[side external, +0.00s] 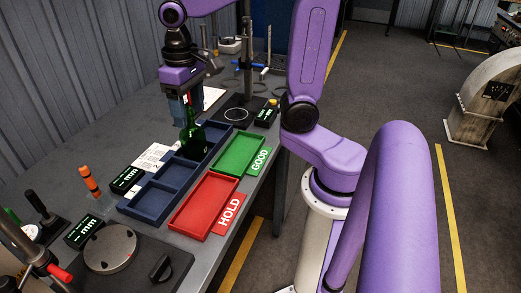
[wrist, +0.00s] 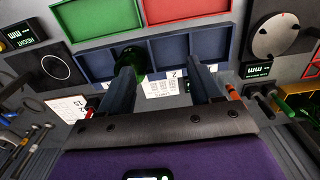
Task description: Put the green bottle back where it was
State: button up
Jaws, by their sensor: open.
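The green bottle (side external: 192,141) stands upright in the far compartment of the dark blue three-part tray (side external: 150,214) in the side view. In the wrist view the bottle (wrist: 132,56) is partly hidden behind my left finger, in the leftmost visible part of the tray (wrist: 97,62). My gripper (side external: 184,108) is just above and beside the bottle's neck. In the wrist view my gripper (wrist: 163,80) has its fingers spread with nothing held between them. Whether a finger touches the bottle cannot be told.
A green tray (side external: 239,154) marked GOOD and a red tray (side external: 203,205) marked HOLD lie beside the blue tray. Small displays, a round plate (side external: 108,248), an orange-topped cylinder (side external: 88,180) and a stand (side external: 246,60) surround it. Printed sheets (side external: 153,157) lie behind the blue tray.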

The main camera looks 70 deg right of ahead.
jog(key=s+a+f+n, duration=0.1)
jog(key=s+f+n, duration=0.2)
jog(key=s+n, duration=0.3)
jog(key=s+a+f+n, duration=0.1)
jog(key=s+f+n, duration=0.2)
jog(key=s, duration=0.9)
jog(key=n, duration=0.3)
jog(key=shift+n, duration=0.3)
jog(key=shift+w+r, duration=0.1)
